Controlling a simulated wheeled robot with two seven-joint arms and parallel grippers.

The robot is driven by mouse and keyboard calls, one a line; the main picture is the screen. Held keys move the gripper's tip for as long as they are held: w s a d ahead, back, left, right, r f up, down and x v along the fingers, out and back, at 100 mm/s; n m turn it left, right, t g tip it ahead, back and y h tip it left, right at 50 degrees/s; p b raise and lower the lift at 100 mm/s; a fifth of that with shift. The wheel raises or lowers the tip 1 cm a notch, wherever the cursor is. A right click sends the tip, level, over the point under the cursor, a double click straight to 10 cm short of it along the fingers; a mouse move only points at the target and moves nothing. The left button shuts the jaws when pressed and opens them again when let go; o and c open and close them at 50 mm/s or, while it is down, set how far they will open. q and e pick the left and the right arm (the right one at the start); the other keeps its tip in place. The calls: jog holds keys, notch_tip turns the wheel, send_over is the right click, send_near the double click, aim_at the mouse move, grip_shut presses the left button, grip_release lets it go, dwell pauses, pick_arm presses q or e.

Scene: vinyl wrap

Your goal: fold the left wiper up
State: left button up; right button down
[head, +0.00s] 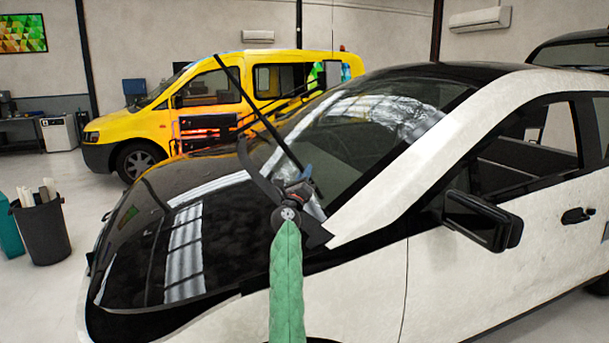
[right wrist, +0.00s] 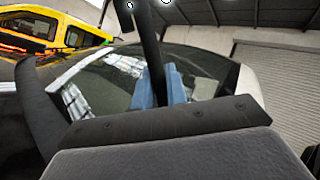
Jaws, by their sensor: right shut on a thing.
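The wiper (head: 258,112) is a long thin black arm. In the head view it slants from the upper left, in front of the yellow van, down to my right gripper (head: 304,178), and its upper part looks clear of the windshield (head: 345,130). My right gripper is shut on the wiper near its lower end, at the windshield's base. In the right wrist view the wiper (right wrist: 148,40) runs up from between the blue fingertips (right wrist: 160,87). The gripper hides the wiper's pivot. My left gripper is not in view.
The white car has a glossy black hood (head: 175,235) left of my gripper and a side mirror (head: 482,219) on the right. A yellow van (head: 205,100) stands behind. A black bin (head: 42,230) is on the floor at left. The space above the hood is free.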

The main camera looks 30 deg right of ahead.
jog(key=c, duration=1.8)
grip_release()
jog(key=shift+f, duration=0.2)
jog(key=shift+o, duration=0.4)
jog(key=shift+s+r, duration=0.1)
jog(key=shift+a, duration=0.1)
